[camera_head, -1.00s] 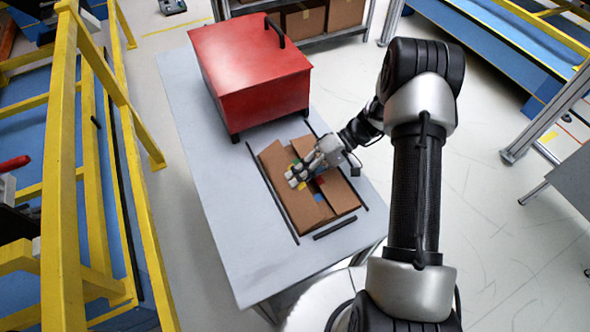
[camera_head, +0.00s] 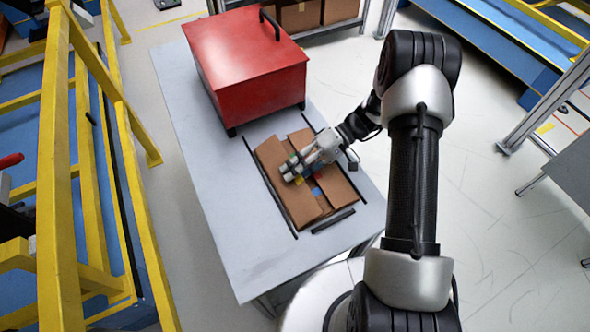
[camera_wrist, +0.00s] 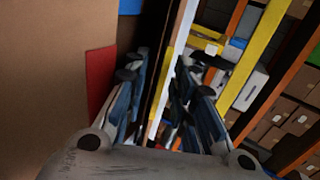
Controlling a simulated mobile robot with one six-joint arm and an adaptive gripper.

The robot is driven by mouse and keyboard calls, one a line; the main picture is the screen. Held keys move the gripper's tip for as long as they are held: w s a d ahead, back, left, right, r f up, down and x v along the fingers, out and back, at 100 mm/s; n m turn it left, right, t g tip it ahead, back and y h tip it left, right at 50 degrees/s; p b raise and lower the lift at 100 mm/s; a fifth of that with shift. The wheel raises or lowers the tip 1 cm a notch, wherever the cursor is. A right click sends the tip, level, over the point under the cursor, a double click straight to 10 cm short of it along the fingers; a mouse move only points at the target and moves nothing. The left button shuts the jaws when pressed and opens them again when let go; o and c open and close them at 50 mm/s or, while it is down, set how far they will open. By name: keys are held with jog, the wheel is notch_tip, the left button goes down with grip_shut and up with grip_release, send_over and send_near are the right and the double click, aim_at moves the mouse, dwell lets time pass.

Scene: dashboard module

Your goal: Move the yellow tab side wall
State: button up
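A brown cardboard box (camera_head: 281,190) with folded-out flaps sits on the grey table, with small coloured tabs along its opening. A yellow tab (camera_head: 298,182) shows just below my gripper, partly hidden by it. In the wrist view a narrow yellow strip (camera_wrist: 161,92), which looks like the yellow tab, lies along a dark cardboard edge between my fingers. My gripper (camera_head: 291,170) is over the upper middle of the box. In the wrist view its fingers (camera_wrist: 157,78) are apart, one on each side of that edge. I cannot tell whether they touch it.
A red tab (camera_wrist: 99,78) and a blue tab (camera_wrist: 130,6) show on the cardboard. A red case (camera_head: 250,75) with a black handle stands behind the box. The grey table (camera_head: 245,245) is clear at front left. A yellow railing (camera_head: 58,180) runs along the left.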

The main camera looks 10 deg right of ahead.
jog(key=v, duration=1.2)
jog(key=shift+r, duration=0.1)
jog(key=shift+c, duration=0.5)
